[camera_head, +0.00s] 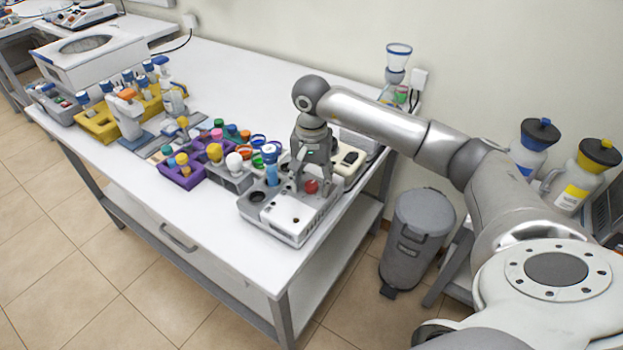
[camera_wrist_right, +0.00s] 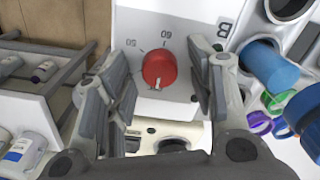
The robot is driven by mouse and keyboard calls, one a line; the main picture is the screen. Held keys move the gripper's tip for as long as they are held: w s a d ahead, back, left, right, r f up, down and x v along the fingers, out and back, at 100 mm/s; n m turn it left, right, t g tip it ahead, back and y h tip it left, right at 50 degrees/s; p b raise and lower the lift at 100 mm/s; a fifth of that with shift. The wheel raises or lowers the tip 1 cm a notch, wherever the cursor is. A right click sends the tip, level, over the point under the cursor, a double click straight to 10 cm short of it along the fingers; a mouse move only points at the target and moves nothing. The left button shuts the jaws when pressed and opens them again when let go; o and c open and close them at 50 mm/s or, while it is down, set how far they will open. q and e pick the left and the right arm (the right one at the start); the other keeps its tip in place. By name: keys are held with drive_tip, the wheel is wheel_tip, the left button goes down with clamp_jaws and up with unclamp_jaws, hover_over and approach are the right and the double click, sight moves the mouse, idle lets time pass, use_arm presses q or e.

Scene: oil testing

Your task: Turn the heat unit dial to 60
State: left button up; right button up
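The heat unit (camera_head: 290,217) is a white and grey box near the front right corner of the white table. Its red round dial (camera_head: 311,187) shows between the fingers of my right gripper (camera_head: 313,182). In the right wrist view the red dial (camera_wrist_right: 160,66) sits between the two grey fingers, with a visible gap on each side. The upside-down labels 50 and 60 stand on the white face beside the dial. A small pale mark shows at the dial's lower edge. My right gripper is open around the dial. My left gripper is not in view.
Colourful caps and a purple rack (camera_head: 180,178) lie to the left, with a yellow rack (camera_head: 98,124) beyond. A grey bin (camera_head: 415,235) stands on the floor at right. The table's front strip is clear.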

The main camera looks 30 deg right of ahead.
drive_tip(key=c, duration=0.9)
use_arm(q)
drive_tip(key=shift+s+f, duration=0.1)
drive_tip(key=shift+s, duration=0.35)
